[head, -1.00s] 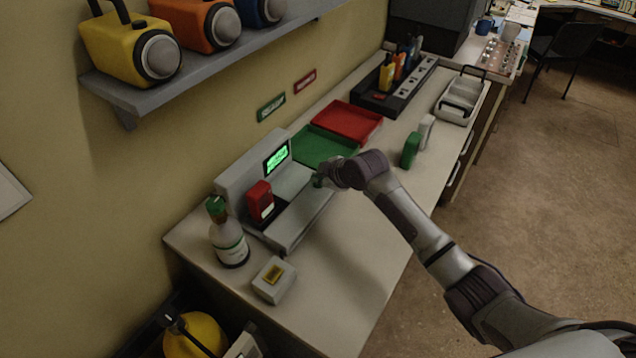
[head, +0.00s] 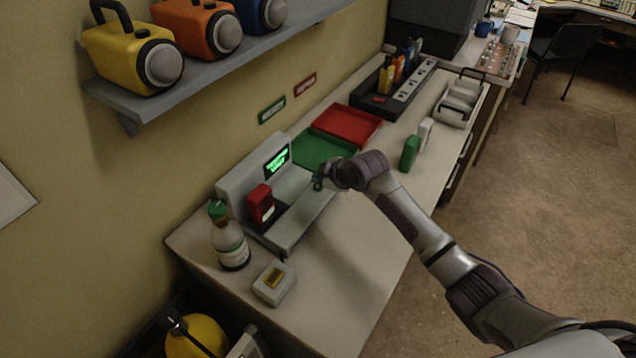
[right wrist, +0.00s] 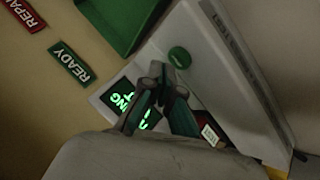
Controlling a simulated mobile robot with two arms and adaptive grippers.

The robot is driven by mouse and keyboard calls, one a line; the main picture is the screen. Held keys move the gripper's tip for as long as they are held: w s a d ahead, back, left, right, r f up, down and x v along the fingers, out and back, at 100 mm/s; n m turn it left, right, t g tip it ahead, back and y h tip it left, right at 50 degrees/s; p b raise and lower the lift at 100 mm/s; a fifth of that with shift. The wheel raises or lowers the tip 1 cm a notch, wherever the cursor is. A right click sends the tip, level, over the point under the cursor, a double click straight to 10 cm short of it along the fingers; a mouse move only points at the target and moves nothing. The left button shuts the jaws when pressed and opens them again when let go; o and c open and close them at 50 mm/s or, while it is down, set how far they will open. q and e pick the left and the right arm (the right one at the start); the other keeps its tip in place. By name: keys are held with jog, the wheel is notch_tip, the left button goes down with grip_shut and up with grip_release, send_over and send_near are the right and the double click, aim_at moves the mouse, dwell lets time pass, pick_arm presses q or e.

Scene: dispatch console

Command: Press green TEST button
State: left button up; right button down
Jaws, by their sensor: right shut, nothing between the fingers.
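The grey test station (head: 295,222) stands on the counter against the wall, with a red device (head: 261,204) in its dock. Its screen (head: 277,163) is dark with bright green text, and also shows partly behind my fingers in the right wrist view (right wrist: 148,117). The round green TEST button (right wrist: 180,57) is on the station's grey top in the right wrist view. My right gripper (right wrist: 160,70) is shut and empty, its tips close beside the button; contact cannot be told. In the head view the right gripper (head: 318,184) is above the station's right end and hides the button.
A green tray (head: 325,147) and a red tray (head: 347,124) lie behind the station. A bottle (head: 230,246) and a small grey box (head: 273,283) stand at its near left.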

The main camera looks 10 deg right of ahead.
aim_at(319, 187)
jog(key=shift+r, duration=0.15)
notch_tip(319, 187, up, 5)
jog(key=p, duration=0.4)
jog(key=shift+p, duration=0.35)
dwell(0.9)
